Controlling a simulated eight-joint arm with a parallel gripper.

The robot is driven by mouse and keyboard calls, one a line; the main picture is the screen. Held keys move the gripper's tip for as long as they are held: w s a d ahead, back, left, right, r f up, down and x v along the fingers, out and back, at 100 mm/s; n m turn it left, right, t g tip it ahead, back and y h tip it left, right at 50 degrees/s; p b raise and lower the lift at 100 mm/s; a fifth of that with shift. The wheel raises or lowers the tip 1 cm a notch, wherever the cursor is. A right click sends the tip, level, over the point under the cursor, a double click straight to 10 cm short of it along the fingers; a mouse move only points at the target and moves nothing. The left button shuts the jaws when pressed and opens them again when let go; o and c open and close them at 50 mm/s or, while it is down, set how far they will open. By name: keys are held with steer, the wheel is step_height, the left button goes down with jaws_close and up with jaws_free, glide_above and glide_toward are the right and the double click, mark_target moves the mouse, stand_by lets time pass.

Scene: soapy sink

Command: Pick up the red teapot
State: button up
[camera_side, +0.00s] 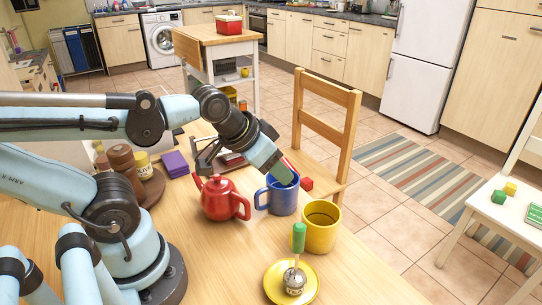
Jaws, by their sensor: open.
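The red teapot (220,200) stands upright on the wooden table, its spout to the left and its handle to the right. My gripper (243,174) is open above the teapot, slanting down toward the right. One dark finger shows above and left of the teapot. A pale green-blue part reaches down to the right, in front of the blue mug's rim in the picture. I cannot tell whether it touches the mug. Nothing shows held between the fingers.
The blue mug (284,197) stands close to the teapot's handle. A yellow mug (321,234) and a yellow saucer (270,279) with a green-handled infuser (298,240) are nearer.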

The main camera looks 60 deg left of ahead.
stand_by(0.3)
steer(key=o, duration=1.1)
step_height(320, 180, up, 5)
steer(key=n+g, duration=0.7)
steer(key=n, duration=2)
glide_above(218, 175)
steer(key=shift+s+d+f, duration=0.15)
steer(key=shift+s+f, duration=0.05)
steer(key=shift+f, duration=0.3)
steer(key=shift+w+f, duration=0.15)
steer(key=shift+f, duration=5.5)
